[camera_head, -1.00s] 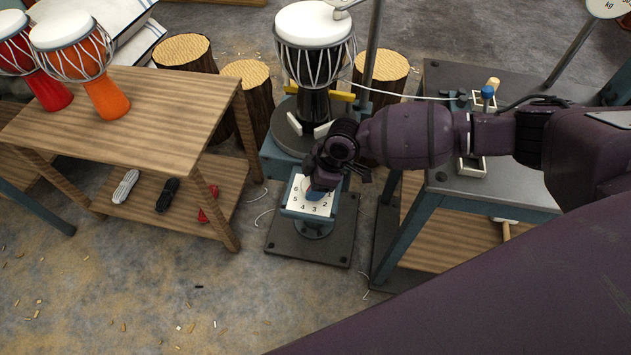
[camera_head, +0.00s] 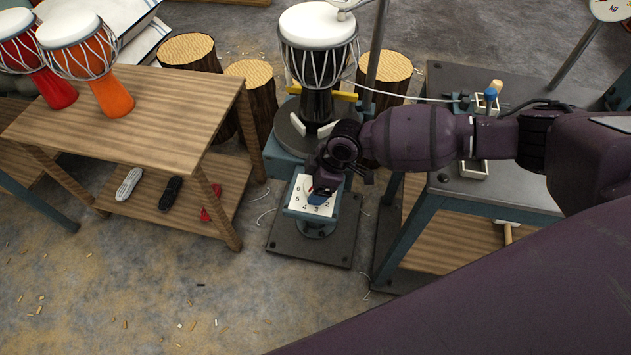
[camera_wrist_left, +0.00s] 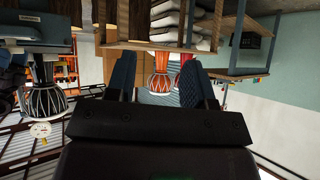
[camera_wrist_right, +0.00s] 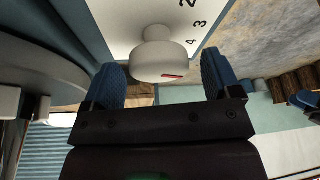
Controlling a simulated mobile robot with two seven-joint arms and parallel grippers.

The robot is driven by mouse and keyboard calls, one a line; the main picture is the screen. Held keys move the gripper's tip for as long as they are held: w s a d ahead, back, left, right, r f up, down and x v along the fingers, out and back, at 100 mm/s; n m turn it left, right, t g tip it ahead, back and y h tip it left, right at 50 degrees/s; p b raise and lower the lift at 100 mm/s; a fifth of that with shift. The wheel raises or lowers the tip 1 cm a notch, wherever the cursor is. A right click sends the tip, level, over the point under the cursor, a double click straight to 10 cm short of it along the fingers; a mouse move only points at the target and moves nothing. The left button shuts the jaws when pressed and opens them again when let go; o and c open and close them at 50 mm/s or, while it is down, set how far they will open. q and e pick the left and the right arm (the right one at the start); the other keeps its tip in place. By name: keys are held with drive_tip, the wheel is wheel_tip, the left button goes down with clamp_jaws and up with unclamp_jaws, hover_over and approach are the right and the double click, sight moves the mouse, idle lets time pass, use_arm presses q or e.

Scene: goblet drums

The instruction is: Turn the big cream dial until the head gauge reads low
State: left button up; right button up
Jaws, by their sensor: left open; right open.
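The cream dial (camera_wrist_right: 158,62), a round knob with a red mark, stands on a white numbered plate (camera_wrist_right: 125,22). In the right wrist view it lies between the fingers of my right gripper (camera_wrist_right: 163,82), which is open, with gaps visible on both sides. In the head view the plate (camera_head: 297,205) sits on a low blue stand, and my right gripper (camera_head: 322,192) hides most of the dial. My left gripper (camera_wrist_left: 160,85) is open and empty, seen only in its wrist view. A round dial face marked kg (camera_head: 612,8) is cut off at the head view's top right; its reading is unclear.
A drum with a white head (camera_head: 318,27) stands on the rig just behind the plate. A wooden table (camera_head: 165,110) with drums is at left, and a grey bench (camera_head: 490,190) is at right. Log stumps (camera_head: 188,52) stand behind.

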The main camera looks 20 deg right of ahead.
drive_tip(key=p+v, duration=0.2)
drive_tip(key=v, duration=0.8)
drive_tip(key=shift+d+r, duration=0.15)
drive_tip(key=shift+r, duration=0.15)
drive_tip(key=shift+s, duration=0.1)
